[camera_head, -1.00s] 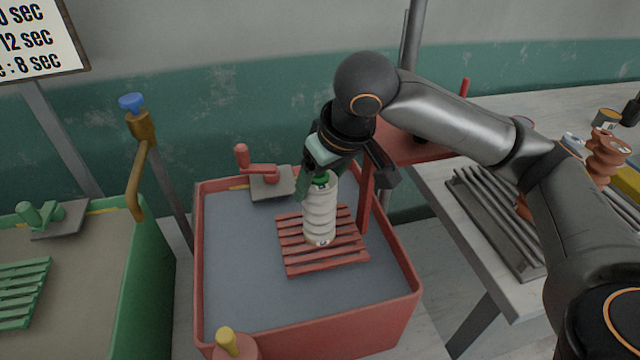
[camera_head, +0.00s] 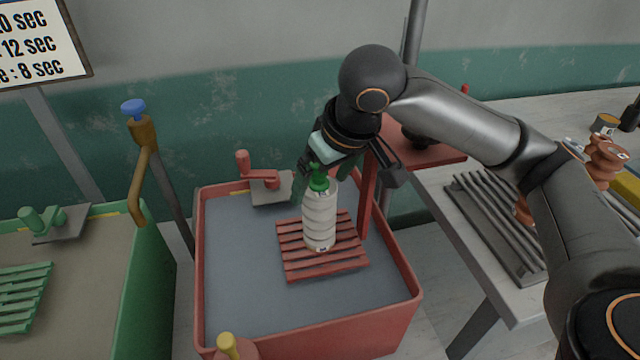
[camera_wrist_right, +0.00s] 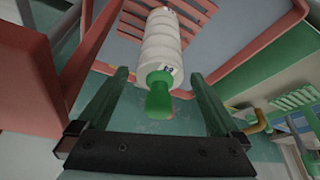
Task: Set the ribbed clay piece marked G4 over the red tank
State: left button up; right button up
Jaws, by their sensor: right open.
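The ribbed clay piece (camera_head: 320,218) is white with a green knob on top. It stands upright on the red slatted rack (camera_head: 290,262) over the red tank (camera_head: 365,325). A small label shows near its knob in the right wrist view, too small to read surely. My right gripper (camera_head: 326,176) is open just above the piece, apart from its body. In the right wrist view the green fingers (camera_wrist_right: 158,85) stand wide on either side of the knob, with gaps between. My left gripper is not in view.
A green tank (camera_head: 150,270) with a green rack (camera_head: 25,298) stands at the left. A red crank (camera_head: 262,178) and a red post (camera_head: 368,195) rise by the red tank. At the right, a table (camera_head: 450,215) holds a grey ribbed rack (camera_head: 490,225) and brown ribbed pieces (camera_head: 605,160).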

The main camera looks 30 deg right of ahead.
jog(key=p+v, duration=0.1)
jog(key=v, duration=0.9)
jog(key=shift+p, duration=0.35)
